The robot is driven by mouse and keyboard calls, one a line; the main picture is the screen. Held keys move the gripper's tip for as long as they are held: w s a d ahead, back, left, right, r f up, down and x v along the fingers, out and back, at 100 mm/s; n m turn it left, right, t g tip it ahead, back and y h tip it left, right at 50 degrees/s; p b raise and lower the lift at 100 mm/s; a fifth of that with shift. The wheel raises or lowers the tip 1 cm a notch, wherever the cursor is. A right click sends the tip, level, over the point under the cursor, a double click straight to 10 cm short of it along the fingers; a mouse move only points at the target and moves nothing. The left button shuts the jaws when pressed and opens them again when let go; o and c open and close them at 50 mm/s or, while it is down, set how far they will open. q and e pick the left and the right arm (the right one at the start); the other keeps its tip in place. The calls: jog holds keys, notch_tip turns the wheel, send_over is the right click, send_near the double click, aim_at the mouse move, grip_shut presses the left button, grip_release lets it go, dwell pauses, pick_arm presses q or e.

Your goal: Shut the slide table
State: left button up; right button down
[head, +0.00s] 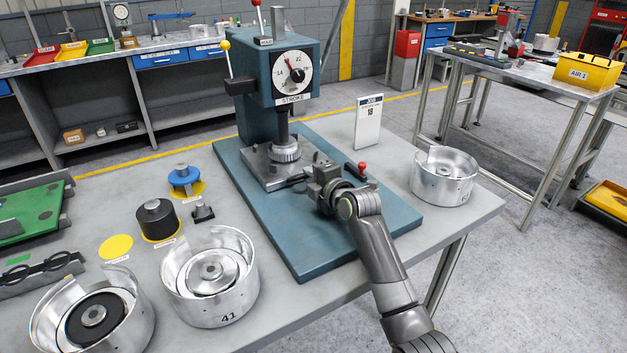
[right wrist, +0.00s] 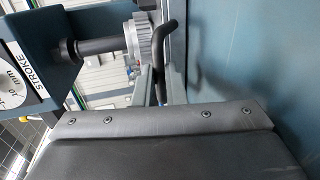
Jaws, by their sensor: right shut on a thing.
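The press (head: 282,75) stands on a blue base plate (head: 300,262), with its stroke dial at the front. Under its spindle is the grey slide table (head: 262,172), on rails running toward my right gripper. My right gripper (head: 318,182) is at the front end of the slide table and is shut on its handle, which it mostly hides in the head view. In the right wrist view a dark bent handle bar (right wrist: 172,45) shows beyond the grey gripper body, near the ribbed spindle end (right wrist: 140,42). My left gripper is not in view.
A red-knobbed lever (head: 362,167) is just right of my gripper. A job card (head: 369,122) stands behind it. Metal housings stand at the right (head: 444,176) and front left (head: 210,285). Black and blue parts (head: 185,178) sit on yellow spots left of the base.

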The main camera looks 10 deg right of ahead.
jog(key=shift+r, duration=0.25)
jog(key=c, duration=1.9)
grip_release()
jog(key=o, duration=0.4)
jog(key=shift+w+a+f, duration=0.1)
jog(key=shift+w+f, duration=0.15)
jog(key=shift+w, duration=0.05)
jog(key=shift+s, duration=0.25)
jog(key=v, duration=1.6)
jog(key=shift+b, duration=0.3)
jog(key=shift+s+d+r, duration=0.15)
jog(key=shift+s+d, duration=0.1)
jog(key=shift+s, duration=0.25)
